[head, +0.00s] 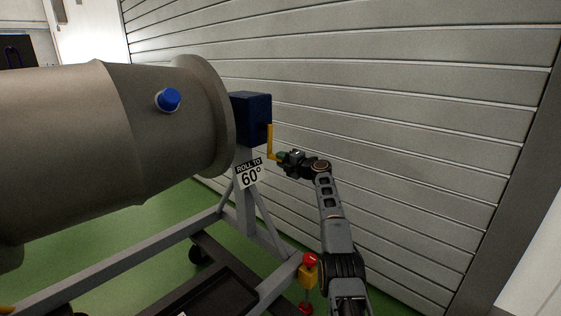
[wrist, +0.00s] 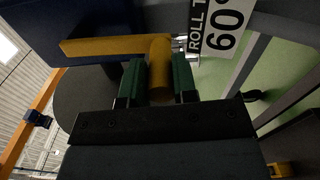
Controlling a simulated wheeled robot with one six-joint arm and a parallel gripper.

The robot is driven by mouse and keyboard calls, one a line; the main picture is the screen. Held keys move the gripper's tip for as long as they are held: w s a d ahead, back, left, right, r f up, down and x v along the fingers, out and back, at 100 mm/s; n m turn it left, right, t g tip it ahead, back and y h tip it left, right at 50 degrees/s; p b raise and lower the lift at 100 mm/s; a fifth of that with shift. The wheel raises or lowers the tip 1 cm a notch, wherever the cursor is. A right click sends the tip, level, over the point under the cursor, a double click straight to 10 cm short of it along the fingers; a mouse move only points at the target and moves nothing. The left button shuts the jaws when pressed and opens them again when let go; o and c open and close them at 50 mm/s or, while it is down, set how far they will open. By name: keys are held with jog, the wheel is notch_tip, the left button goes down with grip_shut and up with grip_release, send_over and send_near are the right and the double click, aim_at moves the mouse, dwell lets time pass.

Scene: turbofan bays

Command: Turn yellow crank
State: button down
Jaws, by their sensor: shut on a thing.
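The yellow crank (head: 270,141) hangs from the right side of a dark blue box (head: 251,117), with its arm pointing down in the head view. In the wrist view the crank's flat arm (wrist: 105,46) runs left from its round handle (wrist: 160,72). My gripper (head: 281,157) is at the lower end of the crank. In the wrist view its two green fingers (wrist: 160,80) are shut on the handle, one on each side. A white sign reading "ROLL TO 60°" (head: 249,173) is fixed below the box; it also shows in the wrist view (wrist: 219,28).
A large grey-brown engine casing (head: 70,140) with a blue cap (head: 168,99) fills the left. A grey stand (head: 150,254) carries it. A yellow post with a red top (head: 309,268) stands close to my arm. A slatted wall (head: 400,110) lies behind. Green floor shows under the stand.

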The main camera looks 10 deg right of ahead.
jog(key=shift+d, duration=0.15)
jog(key=c, duration=1.1)
grip_release()
jog(key=shift+d, duration=0.2)
jog(key=shift+o, duration=1)
jog(key=shift+a, duration=0.25)
